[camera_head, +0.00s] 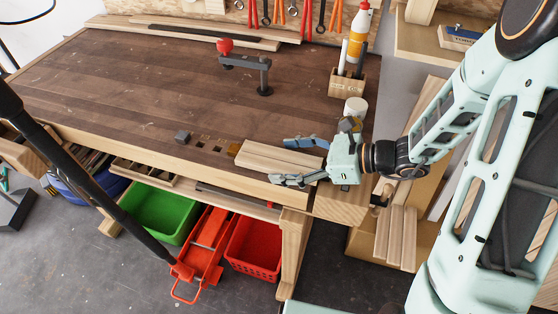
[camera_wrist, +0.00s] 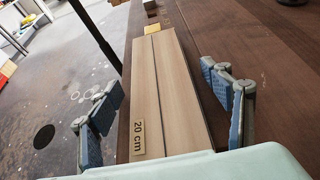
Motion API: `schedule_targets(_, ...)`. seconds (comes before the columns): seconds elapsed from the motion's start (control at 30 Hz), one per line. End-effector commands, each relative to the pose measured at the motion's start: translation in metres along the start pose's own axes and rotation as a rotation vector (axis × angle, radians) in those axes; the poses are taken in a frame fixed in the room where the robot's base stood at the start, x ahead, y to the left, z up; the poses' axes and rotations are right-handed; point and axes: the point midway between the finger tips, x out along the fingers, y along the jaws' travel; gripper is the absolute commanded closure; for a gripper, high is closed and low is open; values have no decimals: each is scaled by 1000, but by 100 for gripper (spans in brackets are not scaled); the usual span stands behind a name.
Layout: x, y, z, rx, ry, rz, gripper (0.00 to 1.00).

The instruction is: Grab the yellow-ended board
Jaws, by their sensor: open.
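A pale wooden board (camera_head: 280,158) lies along the front edge of the workbench, with a yellow patch (camera_head: 234,148) at its left end. In the wrist view the board (camera_wrist: 170,85) runs away from me, with a dark lengthwise line down it and a "20 cm" label near my end. The yellow patch (camera_wrist: 182,30) shows at its far end; I cannot tell whether it is fixed to the board. My gripper (camera_head: 279,161) is open, with one finger on each long side of the board. In the wrist view the fingers (camera_wrist: 162,108) stand apart from its sides.
A clamp (camera_head: 262,78), a wooden holder (camera_head: 346,85) and a white jar (camera_head: 355,106) stand farther back. Green (camera_head: 160,213) and red (camera_head: 254,250) bins sit below. The bench's middle is largely clear.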

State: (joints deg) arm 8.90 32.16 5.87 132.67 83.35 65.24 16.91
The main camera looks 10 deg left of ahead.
Motion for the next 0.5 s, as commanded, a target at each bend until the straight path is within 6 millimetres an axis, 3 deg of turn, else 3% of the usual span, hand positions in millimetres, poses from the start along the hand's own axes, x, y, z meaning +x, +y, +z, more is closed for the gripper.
schedule_targets(0.17,0,0,0,-1,0,0,28)
schedule_targets(0.5,0,0,0,-1,0,0,65)
